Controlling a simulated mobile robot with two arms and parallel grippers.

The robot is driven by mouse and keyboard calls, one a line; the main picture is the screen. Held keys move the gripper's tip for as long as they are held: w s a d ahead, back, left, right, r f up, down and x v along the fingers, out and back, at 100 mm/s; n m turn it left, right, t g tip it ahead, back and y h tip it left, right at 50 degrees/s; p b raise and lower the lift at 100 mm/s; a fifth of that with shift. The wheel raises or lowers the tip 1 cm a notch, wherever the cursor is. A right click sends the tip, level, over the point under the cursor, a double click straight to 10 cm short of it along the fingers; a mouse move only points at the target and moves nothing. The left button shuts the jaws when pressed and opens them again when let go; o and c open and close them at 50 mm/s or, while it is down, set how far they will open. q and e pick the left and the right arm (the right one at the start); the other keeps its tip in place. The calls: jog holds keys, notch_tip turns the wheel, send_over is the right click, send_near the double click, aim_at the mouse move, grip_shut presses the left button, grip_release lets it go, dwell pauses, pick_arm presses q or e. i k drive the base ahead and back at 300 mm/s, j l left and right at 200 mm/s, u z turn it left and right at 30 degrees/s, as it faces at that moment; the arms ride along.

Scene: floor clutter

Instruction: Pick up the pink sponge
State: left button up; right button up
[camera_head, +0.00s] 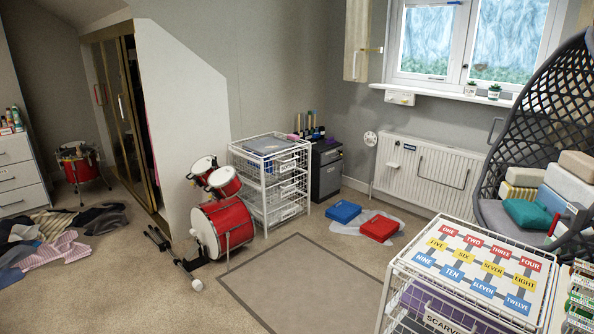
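I cannot make out a pink sponge in the head view. A small pink-purple item (293,137) lies at the back of the white wire drawer unit (258,158), too small to identify. Neither of my grippers shows in this view.
A red drum set (222,229) stands beside the wire drawers. Red (379,227) and blue (344,212) box-like things lie on the floor near the radiator (430,172). Clothes (62,250) cover the left floor. A wire rack (408,290) blocks the front right. The rug (300,285) is clear.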

aim_at(295, 139)
jog(key=i+u, duration=0.1)
jog(key=i, duration=2.95)
